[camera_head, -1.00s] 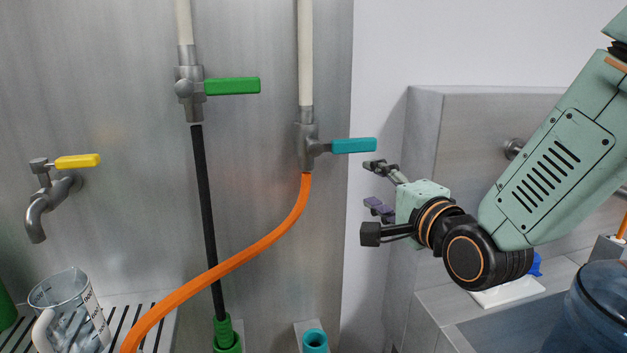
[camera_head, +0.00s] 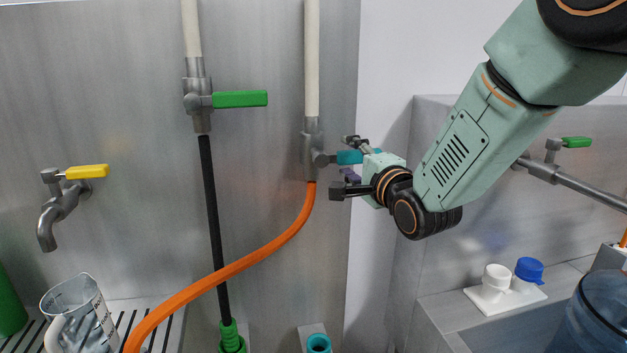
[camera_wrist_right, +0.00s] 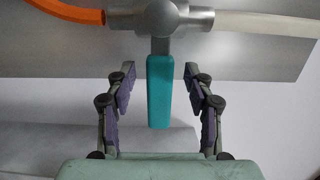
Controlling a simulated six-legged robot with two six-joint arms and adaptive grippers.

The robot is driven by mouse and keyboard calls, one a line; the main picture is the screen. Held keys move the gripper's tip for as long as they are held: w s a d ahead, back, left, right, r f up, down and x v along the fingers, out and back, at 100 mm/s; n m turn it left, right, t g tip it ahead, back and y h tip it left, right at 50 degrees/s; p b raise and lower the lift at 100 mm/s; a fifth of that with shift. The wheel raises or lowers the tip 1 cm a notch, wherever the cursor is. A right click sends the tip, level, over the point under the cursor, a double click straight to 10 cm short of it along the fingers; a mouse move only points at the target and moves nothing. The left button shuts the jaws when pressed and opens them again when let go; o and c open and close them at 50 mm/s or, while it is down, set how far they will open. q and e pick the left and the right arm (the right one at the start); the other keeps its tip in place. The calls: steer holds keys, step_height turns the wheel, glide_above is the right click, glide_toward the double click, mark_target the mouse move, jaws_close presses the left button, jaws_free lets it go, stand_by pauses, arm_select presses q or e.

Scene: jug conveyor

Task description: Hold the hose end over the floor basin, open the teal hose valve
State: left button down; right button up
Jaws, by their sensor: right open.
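The teal valve handle (camera_head: 349,156) sticks out to the right from its metal valve body (camera_head: 312,158). My right gripper (camera_head: 348,160) is at the handle, partly covering it in the head view. In the right wrist view the teal handle (camera_wrist_right: 159,92) lies between the open, purple-padded fingers of my right gripper (camera_wrist_right: 160,92), with a gap on each side. The orange hose (camera_head: 240,262) hangs from the valve and curves down to the lower left; its end is out of view. The floor basin and my left gripper are not in view.
A green-handled valve (camera_head: 240,99) with a black hose and a yellow-handled tap (camera_head: 85,171) are on the steel wall to the left. A glass jug (camera_head: 75,315) stands below the tap. At right are a sink ledge and a blue bottle (camera_head: 597,310).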

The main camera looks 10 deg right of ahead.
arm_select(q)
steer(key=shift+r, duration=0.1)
arm_select(e)
steer(key=shift+w, duration=0.55)
steer(key=shift+a, duration=0.1)
steer(key=shift+c, duration=0.4)
jaws_close()
